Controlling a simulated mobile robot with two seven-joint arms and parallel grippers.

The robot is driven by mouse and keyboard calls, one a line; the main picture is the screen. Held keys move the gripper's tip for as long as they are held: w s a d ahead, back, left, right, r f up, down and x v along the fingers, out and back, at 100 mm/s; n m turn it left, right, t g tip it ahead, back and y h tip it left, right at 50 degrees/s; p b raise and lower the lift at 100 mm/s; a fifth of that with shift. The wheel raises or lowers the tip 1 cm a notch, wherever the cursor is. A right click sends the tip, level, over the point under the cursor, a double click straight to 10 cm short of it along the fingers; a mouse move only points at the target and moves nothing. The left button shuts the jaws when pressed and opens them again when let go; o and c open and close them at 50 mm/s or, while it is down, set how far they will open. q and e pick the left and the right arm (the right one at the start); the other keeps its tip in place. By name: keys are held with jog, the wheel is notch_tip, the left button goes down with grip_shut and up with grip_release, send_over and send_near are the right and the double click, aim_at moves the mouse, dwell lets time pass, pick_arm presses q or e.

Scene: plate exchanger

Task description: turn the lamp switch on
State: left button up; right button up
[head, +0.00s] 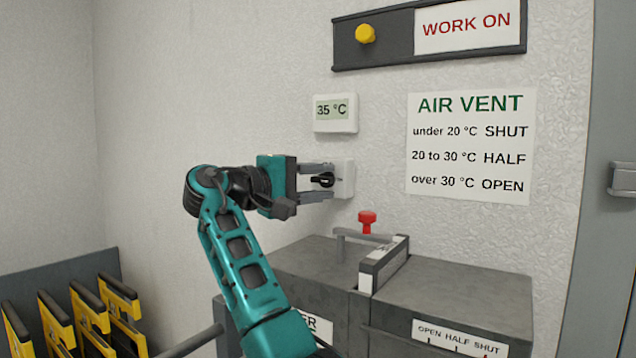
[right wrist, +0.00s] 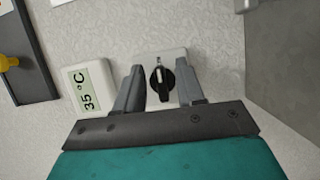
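The lamp switch is a white wall plate (head: 347,179) with a black rotary knob (head: 322,180). In the right wrist view the plate (right wrist: 172,55) faces me and the knob (right wrist: 162,84) has a pale mark near its upper end. My right gripper (head: 329,181) is open, with one finger on each side of the knob. In the right wrist view there are gaps between the fingers (right wrist: 160,82) and the knob. A yellow lamp (head: 365,34) sits beside the "WORK ON" sign (head: 467,25). My left gripper is not in view.
A thermometer (head: 335,112) reading 35 °C hangs above the switch. An "AIR VENT" notice (head: 470,148) is on the wall at right. Below stands a grey cabinet (head: 450,300) with a red knob (head: 367,221) rising near the switch. Yellow-black frames (head: 120,305) stand at lower left.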

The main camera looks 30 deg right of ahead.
jog(key=shift+a, duration=0.1)
jog(key=a, duration=1.2)
jog(key=shift+a+b, duration=0.35)
jog(key=shift+b, duration=0.05)
